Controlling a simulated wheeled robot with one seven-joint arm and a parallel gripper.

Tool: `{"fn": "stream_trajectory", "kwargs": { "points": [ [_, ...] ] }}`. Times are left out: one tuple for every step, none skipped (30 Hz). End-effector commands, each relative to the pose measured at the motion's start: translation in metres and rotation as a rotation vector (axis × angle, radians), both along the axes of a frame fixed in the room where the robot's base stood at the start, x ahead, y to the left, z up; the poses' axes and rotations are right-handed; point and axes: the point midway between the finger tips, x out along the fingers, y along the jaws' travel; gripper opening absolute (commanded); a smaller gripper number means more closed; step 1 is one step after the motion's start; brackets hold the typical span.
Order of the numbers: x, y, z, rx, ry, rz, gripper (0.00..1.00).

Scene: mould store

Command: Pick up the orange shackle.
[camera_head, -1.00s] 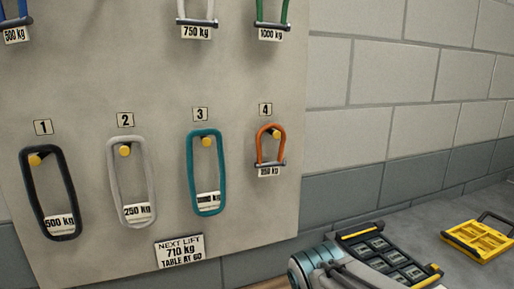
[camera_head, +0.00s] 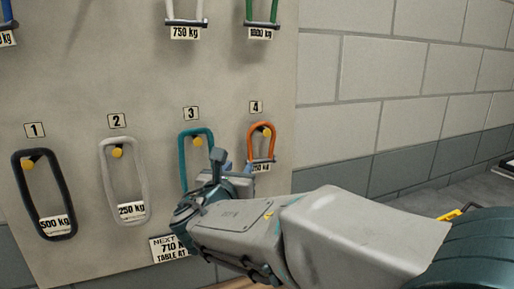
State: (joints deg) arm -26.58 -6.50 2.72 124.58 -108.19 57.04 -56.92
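The orange shackle (camera_head: 261,137) hangs on a yellow peg under number 4 on the board. Its 250 kg tag (camera_head: 262,167) hangs at its lower end and is partly covered by my gripper. My gripper (camera_head: 232,163) is in front of the board, just left of and below the shackle, overlapping the teal sling (camera_head: 184,152) on peg 3. One finger stands up at its left side; the rest is seen edge-on, so its opening and its gap to the shackle cannot be judged.
A black sling (camera_head: 22,190) and a pale sling (camera_head: 106,180) hang on pegs 1 and 2. White and green shackles (camera_head: 249,10) hang above. A sign (camera_head: 165,248) is partly hidden by my arm. The block wall (camera_head: 385,80) at right is bare.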

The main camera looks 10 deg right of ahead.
Motion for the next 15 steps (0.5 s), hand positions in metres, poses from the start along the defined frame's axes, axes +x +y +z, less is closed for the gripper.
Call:
{"fn": "stream_trajectory", "kwargs": {
  "points": [
    [0.003, 0.004, 0.003, -0.021, -0.004, 0.011, 0.35],
    [0.005, 0.004, 0.004, -0.031, -0.005, 0.016, 0.35],
    [0.009, 0.004, 0.005, -0.038, -0.006, 0.018, 0.35],
    [0.013, 0.003, 0.005, -0.041, -0.006, 0.019, 0.35],
    [0.018, 0.001, 0.006, -0.043, -0.006, 0.020, 0.35],
    [0.025, -0.002, 0.006, -0.042, -0.005, 0.019, 0.35],
    [0.030, -0.005, 0.005, -0.042, -0.005, 0.018, 0.35],
    [0.036, -0.007, 0.006, -0.042, -0.005, 0.018, 0.35],
    [0.044, -0.011, 0.006, -0.041, -0.004, 0.018, 0.35],
    [0.050, -0.014, 0.006, -0.041, -0.005, 0.017, 0.35],
    [0.055, -0.016, 0.006, -0.040, -0.005, 0.017, 0.35],
    [0.061, -0.018, 0.005, -0.040, -0.004, 0.018, 0.35],
    [0.066, -0.020, 0.006, -0.040, -0.005, 0.018, 0.35],
    [0.069, -0.022, 0.005, -0.040, -0.005, 0.018, 0.35],
    [0.074, -0.023, 0.005, -0.038, -0.006, 0.018, 0.35]
  ]
}}
